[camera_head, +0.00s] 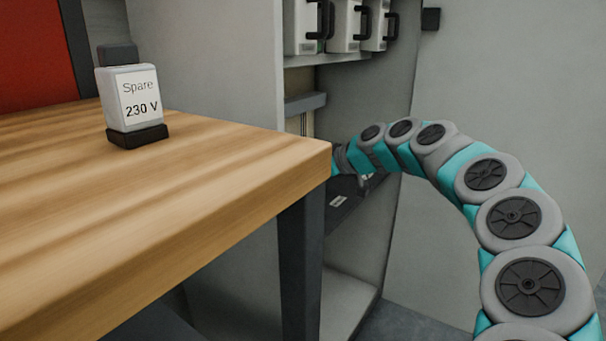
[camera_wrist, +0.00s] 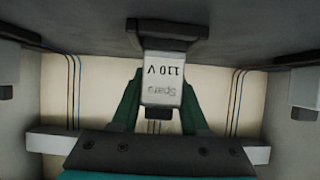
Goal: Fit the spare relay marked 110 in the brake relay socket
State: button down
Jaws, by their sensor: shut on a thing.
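The spare relay marked 110 V (camera_wrist: 163,72) is a pale block between the two green fingers of my gripper (camera_wrist: 161,84) in the wrist view. Its label reads upside down there. My gripper is shut on it. The relay's far end meets a wide dark block (camera_wrist: 168,30) at the top of the wrist view; I cannot tell whether this is its own base or a socket, or whether the relay is seated. In the head view my arm reaches into the cabinet, and the table corner hides the gripper and relay.
A spare relay marked 230 V (camera_head: 128,100) stands upright on the wooden table (camera_head: 190,190). Several white units with black handles (camera_head: 342,22) sit on the cabinet's upper shelf (camera_head: 330,60). In the wrist view, wires (camera_wrist: 75,90) run down the pale back panel (camera_wrist: 52,95) on both sides.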

jog(key=shift+f+b, duration=0.25)
jog(key=shift+b, duration=0.15)
dwell(0.4)
jog(key=shift+c, duration=1.7)
grip_release()
